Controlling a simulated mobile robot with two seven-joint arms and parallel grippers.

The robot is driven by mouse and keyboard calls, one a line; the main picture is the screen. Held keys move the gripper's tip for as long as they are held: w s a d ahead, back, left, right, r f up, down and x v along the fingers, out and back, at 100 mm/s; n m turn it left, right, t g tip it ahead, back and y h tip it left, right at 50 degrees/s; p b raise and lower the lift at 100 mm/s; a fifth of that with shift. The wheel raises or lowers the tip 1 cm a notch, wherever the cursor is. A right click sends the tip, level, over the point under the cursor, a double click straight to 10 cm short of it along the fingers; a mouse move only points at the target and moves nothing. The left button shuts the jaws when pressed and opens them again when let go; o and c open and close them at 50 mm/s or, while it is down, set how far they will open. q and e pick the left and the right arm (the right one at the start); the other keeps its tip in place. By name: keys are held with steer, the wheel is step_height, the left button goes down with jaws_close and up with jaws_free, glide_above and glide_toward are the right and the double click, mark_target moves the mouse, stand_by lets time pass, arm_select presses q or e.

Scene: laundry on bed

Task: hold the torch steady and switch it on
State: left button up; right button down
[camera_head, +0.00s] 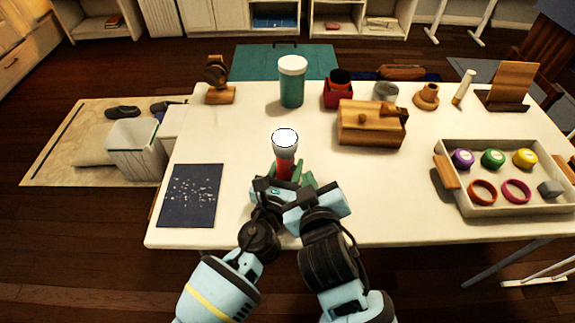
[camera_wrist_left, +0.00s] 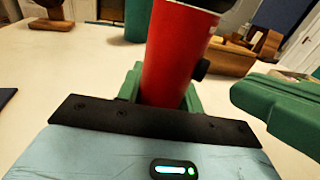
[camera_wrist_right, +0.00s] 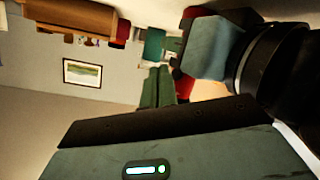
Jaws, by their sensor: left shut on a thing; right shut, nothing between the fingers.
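The torch (camera_head: 284,166) stands upright above the near part of the table, with a red body and a wide pale head. Its lens looks bright white; I cannot tell if it is lit. My left gripper (camera_head: 277,181) is shut around the red body, which also shows in the left wrist view (camera_wrist_left: 176,60). A black button (camera_wrist_left: 201,69) sticks out from the body's right side there. My right gripper (camera_head: 307,181) is shut and empty, just right of the torch. Its green fingers (camera_wrist_left: 280,105) appear apart from the button. They also show in the right wrist view (camera_wrist_right: 158,88).
A dark speckled mat (camera_head: 190,196) lies left of my grippers. The table (camera_head: 245,130) is clear around the torch.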

steer(key=shift+s+d, duration=1.9)
steer(key=shift+d, duration=0.15)
arm_select(q)
steer(key=o, duration=1.2)
steer(key=v, duration=1.2)
